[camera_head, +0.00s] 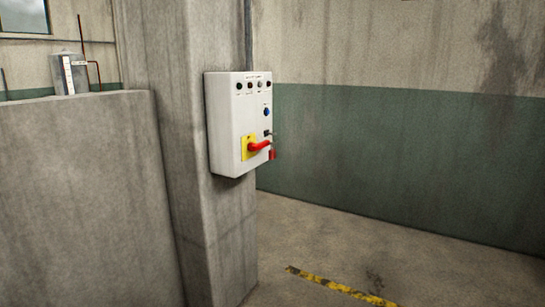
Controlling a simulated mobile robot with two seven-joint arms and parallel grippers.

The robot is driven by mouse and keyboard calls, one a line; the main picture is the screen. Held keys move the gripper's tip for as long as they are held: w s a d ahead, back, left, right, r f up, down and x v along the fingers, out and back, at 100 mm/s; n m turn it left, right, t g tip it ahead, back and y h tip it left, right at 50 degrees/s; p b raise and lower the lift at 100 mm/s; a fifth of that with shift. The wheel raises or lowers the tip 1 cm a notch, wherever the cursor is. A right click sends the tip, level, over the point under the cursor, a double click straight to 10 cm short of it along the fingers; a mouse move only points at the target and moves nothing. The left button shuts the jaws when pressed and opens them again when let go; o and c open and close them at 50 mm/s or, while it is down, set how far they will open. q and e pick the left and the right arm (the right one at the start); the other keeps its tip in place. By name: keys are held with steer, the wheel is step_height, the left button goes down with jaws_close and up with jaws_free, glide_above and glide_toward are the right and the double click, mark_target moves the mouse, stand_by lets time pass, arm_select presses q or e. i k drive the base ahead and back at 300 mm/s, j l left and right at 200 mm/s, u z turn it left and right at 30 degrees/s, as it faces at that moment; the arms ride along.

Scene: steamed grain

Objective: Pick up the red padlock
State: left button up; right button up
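A small red item (272,155), which looks like the red padlock, hangs at the right edge of a white-grey control box (226,125). It is just beside and below the end of a red rotary handle (260,146) on a yellow plate (247,148). It is too small to tell whether its shackle is closed or what it hangs from. Neither my left nor my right gripper is in view.
The box is mounted on a concrete pillar (190,200). A concrete block (80,210) stands to the left, with a grey tank (68,72) behind it. The floor (330,250) to the right is clear, with a yellow-black stripe (335,285).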

mark_target(272, 152)
steer(key=i+j, duration=0.1)
steer(key=i, duration=0.55)
steer(key=i+j, duration=0.1)
steer(key=i, duration=0.55)
steer(key=j+u, duration=0.05)
